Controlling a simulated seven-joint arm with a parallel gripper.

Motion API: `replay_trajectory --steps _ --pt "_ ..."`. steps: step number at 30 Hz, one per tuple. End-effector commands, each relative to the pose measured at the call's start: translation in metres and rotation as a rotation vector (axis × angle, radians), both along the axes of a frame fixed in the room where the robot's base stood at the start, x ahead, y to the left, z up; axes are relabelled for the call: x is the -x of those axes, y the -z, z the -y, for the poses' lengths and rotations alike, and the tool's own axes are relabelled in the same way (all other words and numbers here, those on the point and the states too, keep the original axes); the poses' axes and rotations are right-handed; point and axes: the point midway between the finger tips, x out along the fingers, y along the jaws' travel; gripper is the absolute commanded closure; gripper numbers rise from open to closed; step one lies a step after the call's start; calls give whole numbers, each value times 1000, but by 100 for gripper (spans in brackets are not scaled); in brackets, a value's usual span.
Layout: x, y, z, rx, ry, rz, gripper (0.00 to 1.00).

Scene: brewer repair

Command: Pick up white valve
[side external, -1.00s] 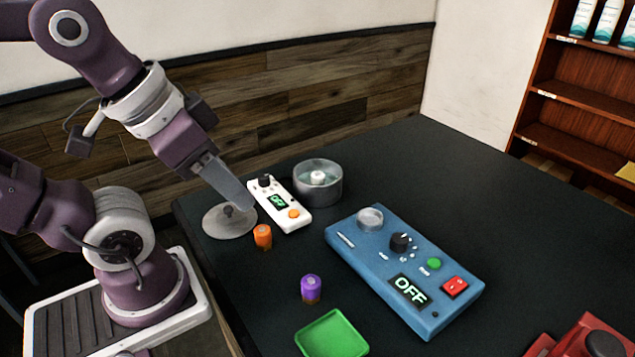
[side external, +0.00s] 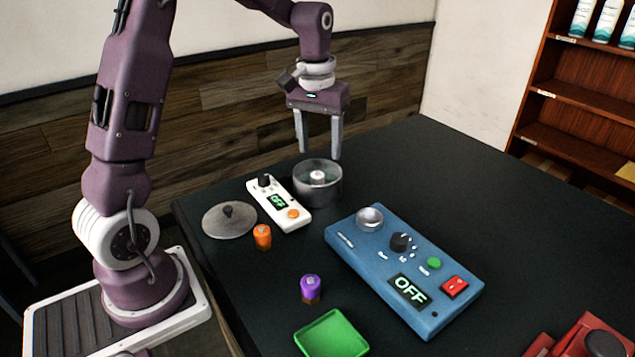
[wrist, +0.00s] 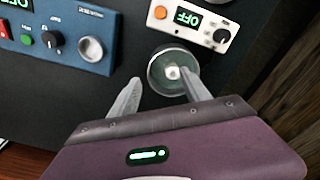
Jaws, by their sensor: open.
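The white valve (side external: 318,176) is a small white piece in the middle of a round, clear-grey bowl (side external: 327,199). In the wrist view the valve (wrist: 173,72) shows at the centre of the bowl (wrist: 160,84). My gripper (side external: 320,155) is open, pointing down above the bowl, with nothing between its fingers. In the wrist view my gripper (wrist: 163,76) has one finger to the left of the bowl and the other near its right edge, partly covering the rim. The fingers look apart from the valve.
A white device (side external: 279,205) reading OFF stands close to the bowl's left. A grey lid (side external: 230,222) lies farther left. An orange cylinder (side external: 262,237), purple cylinder (side external: 310,288), green tray (side external: 331,337) and blue control box (side external: 402,272) are in front. The table (side external: 480,200) is clear to the right.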

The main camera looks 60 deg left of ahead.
Motion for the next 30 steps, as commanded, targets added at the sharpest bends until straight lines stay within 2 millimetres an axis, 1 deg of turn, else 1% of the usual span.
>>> replay_trajectory --steps 1,3,4,11,15,16,19,25,26,30 --pt "-8 17 -12 9 -30 -28 45" --pt "-16 32 -22 15 -56 -48 45" --pt "-17 36 -25 17 -63 -54 45" --pt "-19 67 -31 19 -70 -61 45" --pt "-21 93 -39 19 -70 -62 45" --pt "-21 99 -38 19 -69 -62 45" --pt "-21 109 -37 18 -68 -59 45" --pt "-21 111 -37 18 -68 -58 45" --pt "-21 111 -37 18 -68 -58 47" --pt "-22 110 -37 18 -68 -58 74"
